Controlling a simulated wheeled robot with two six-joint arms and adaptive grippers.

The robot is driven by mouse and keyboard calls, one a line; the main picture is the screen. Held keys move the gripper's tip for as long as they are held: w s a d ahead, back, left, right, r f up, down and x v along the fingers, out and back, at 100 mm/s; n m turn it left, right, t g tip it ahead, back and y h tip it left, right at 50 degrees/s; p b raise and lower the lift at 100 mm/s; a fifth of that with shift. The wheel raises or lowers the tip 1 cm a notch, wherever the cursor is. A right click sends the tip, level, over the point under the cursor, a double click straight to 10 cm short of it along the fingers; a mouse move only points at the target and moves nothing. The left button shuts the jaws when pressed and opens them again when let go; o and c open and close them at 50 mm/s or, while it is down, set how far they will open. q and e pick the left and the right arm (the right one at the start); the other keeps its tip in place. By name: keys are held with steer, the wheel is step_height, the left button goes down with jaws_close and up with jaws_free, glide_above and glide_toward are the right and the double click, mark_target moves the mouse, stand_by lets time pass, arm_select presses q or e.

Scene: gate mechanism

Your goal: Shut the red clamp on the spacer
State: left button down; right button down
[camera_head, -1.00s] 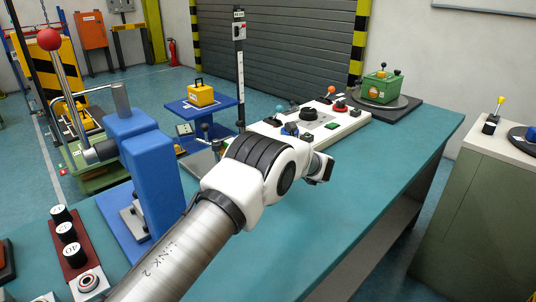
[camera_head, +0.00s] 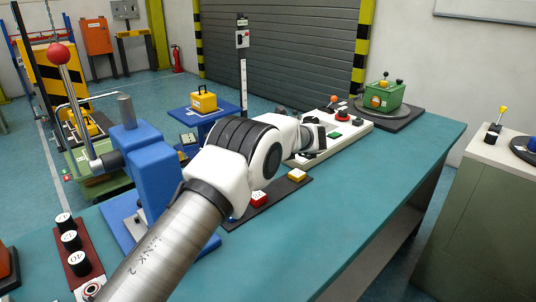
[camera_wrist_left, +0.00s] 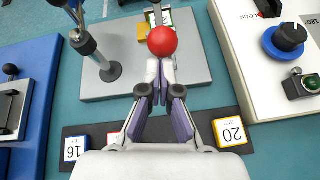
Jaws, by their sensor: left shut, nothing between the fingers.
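In the left wrist view, the clamp's red ball (camera_wrist_left: 162,40) is just beyond my left gripper (camera_wrist_left: 159,70). The fingers are together and empty, with the tips at or close to the ball; I cannot tell whether they touch it. The clamp stands on a grey plate (camera_wrist_left: 196,68). Behind the ball, a green-edged spacer (camera_wrist_left: 166,18) with a white face sits by a yellow piece (camera_wrist_left: 143,32); the ball partly hides it. My right gripper is not in view.
A dark strip (camera_head: 276,190) carries a red block (camera_head: 258,198) and a yellow block (camera_head: 297,176), the latter marked 20 in the wrist view. A blue press (camera_head: 150,165) stands left of my arm, a white control panel (camera_head: 345,140) beyond it.

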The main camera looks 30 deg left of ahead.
arm_select(q)
steer(key=a+r, duration=0.1)
steer(key=w+a+r, duration=0.1)
steer(key=a+r, duration=0.1)
steer(key=shift+w+a, duration=0.1)
steer(key=shift+a, duration=0.1)
steer(key=shift+w+a+r+p, duration=0.25)
steer(key=shift+w+a+r, duration=0.05)
steer(key=shift+a, duration=0.55)
steer(key=shift+w+a+r+p, duration=0.25)
steer(key=shift+w+a+r, duration=0.1)
steer(key=shift+a, duration=0.5)
steer(key=shift+w+a+r+p, duration=0.25)
steer(key=shift+w+a, duration=0.05)
steer(key=shift+a, duration=0.55)
steer(key=v, duration=1.2)
steer(key=shift+f, duration=0.15)
